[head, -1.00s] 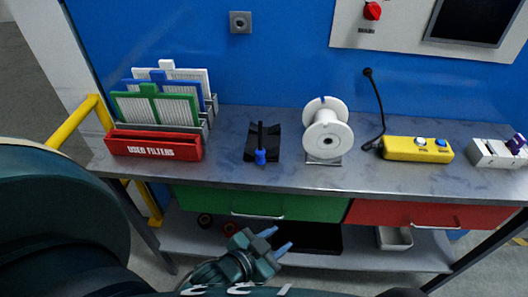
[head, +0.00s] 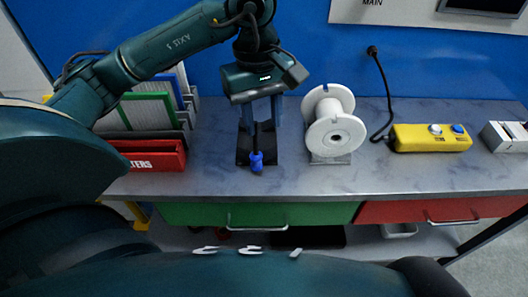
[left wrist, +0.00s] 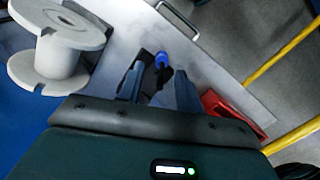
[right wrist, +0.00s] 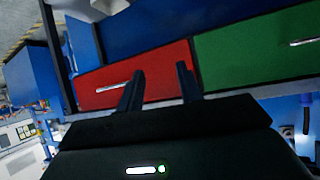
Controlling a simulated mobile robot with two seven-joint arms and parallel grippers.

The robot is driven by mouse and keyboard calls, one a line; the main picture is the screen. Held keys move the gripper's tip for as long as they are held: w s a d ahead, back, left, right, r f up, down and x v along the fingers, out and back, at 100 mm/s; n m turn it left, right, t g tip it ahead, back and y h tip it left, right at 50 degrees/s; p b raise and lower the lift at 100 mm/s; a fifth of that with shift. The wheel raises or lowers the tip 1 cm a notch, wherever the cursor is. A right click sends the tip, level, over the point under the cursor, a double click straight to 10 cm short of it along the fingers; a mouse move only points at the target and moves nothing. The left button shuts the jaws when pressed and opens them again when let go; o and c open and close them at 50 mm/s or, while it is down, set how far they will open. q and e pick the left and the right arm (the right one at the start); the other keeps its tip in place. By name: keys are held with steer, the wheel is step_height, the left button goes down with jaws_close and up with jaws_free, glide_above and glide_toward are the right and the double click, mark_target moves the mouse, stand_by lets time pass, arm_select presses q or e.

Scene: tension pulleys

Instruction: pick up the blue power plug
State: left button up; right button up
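The blue power plug (head: 256,160) lies at the front of a black holder (head: 243,148) on the grey workbench, with a dark stem or cable behind it. My left gripper (head: 262,125) points down over the holder just behind the blue part, its fingers apart on either side of the dark stem. In the left wrist view the plug (left wrist: 162,60) shows between and beyond the two open fingertips (left wrist: 160,80); I cannot tell whether they touch it. My right gripper (right wrist: 160,80) is open and empty, facing the drawer fronts in the right wrist view; it is not in the head view.
A white spool (head: 334,125) stands close right of my left gripper. A red filter box (head: 152,155) stands left, partly behind my arm. A yellow control box (head: 430,138) with a black cable is further right. Bare bench (head: 330,182) lies in front.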

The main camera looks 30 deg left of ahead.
arm_select(q)
steer(key=a+y, duration=0.1)
steer(key=a, duration=0.1)
glide_above(256, 154)
step_height(256, 154, down, 6)
steer(key=shift+w+a+f, duration=0.1)
steer(key=shift+f, duration=0.15)
steer(key=shift+f+p, duration=0.45)
steer(key=shift+f, duration=2.4)
steer(key=c, duration=0.7)
